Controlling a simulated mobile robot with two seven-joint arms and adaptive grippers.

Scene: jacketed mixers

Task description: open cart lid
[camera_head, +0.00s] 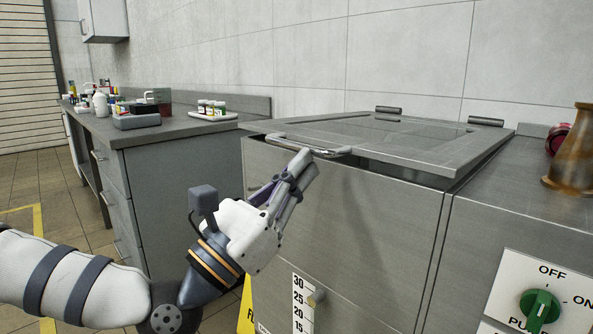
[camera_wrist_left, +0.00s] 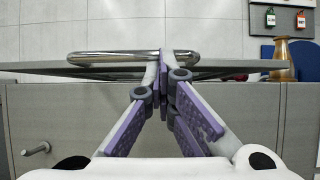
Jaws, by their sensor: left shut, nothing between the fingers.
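The cart (camera_head: 345,235) is a grey metal box with a flat grey lid (camera_head: 425,145) hinged at the back. The lid's front edge sits slightly above the cart body, with a dark gap under it. A bright metal bar handle (camera_head: 330,152) runs along the lid's front edge; it also shows in the wrist view (camera_wrist_left: 100,58). My left gripper (camera_head: 303,160) is shut and empty, its fingertips up at the handle and lid edge. In the wrist view the closed fingertips (camera_wrist_left: 164,62) overlap the handle's middle; whether they touch it is unclear. My right gripper is not in view.
A control panel with a green knob (camera_head: 540,310) is at the lower right. A brown rusty vessel (camera_head: 570,155) stands on the right-hand top. A grey counter (camera_head: 180,128) with bottles and boxes is at the left. Open floor lies left of the cart.

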